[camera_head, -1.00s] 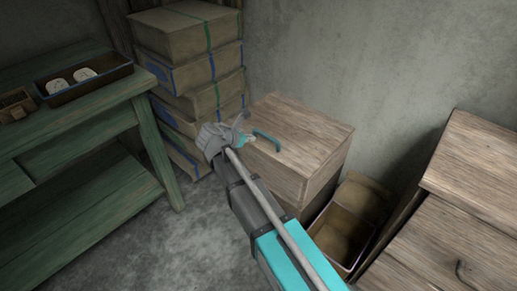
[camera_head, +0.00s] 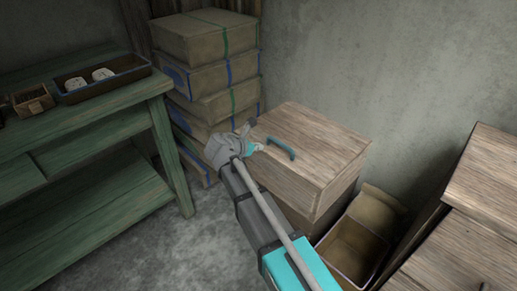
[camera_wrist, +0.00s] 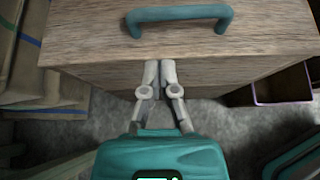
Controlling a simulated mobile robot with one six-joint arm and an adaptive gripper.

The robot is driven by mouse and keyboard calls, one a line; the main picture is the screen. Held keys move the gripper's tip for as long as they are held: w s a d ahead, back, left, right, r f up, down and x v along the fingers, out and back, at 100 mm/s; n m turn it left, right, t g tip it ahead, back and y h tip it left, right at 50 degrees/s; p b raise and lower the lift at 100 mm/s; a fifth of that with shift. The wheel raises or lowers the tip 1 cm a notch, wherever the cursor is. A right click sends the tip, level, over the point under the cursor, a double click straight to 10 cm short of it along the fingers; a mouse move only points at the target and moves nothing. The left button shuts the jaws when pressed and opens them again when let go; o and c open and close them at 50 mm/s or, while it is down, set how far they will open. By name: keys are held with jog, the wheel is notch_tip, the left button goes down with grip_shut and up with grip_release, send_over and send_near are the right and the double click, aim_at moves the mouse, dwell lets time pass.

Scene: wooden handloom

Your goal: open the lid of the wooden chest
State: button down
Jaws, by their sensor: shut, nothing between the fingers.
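The wooden chest (camera_head: 318,150) stands against the wall with its lid closed. A teal handle (camera_head: 281,147) is on the lid; in the wrist view the handle (camera_wrist: 180,15) lies near the top edge of the picture, beyond my fingertips. My gripper (camera_head: 252,136) is at the chest's left side, near the handle. In the wrist view my gripper (camera_wrist: 160,66) is shut and empty, its two fingertips together in front of the chest's front edge (camera_wrist: 95,65). I cannot tell whether the fingertips touch the wood.
Stacked cardboard boxes (camera_head: 212,75) stand behind and left of the chest. A green workbench (camera_head: 95,130) with a dark tray (camera_head: 104,78) is at left. An open box (camera_head: 352,250) sits right of the chest, and another wooden cabinet (camera_head: 470,215) beyond it. Bare floor lies between bench and chest.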

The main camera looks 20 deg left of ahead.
aim_at(271, 151)
jog(key=b+x, duration=0.3)
jog(key=x, duration=0.4)
jog(key=shift+s, duration=0.1)
jog(key=shift+w+d+f+b, duration=0.1)
jog(key=shift+w+f+b, duration=0.1)
jog(key=shift+w, duration=0.1)
jog(key=shift+w+d+f+b, duration=0.1)
jog(key=shift+w+d+b, duration=0.1)
jog(key=shift+w, duration=0.1)
jog(key=shift+s+d, duration=0.1)
jog(key=shift+d, duration=0.05)
jog(key=shift+a+r, duration=0.15)
jog(key=shift+a, duration=0.1)
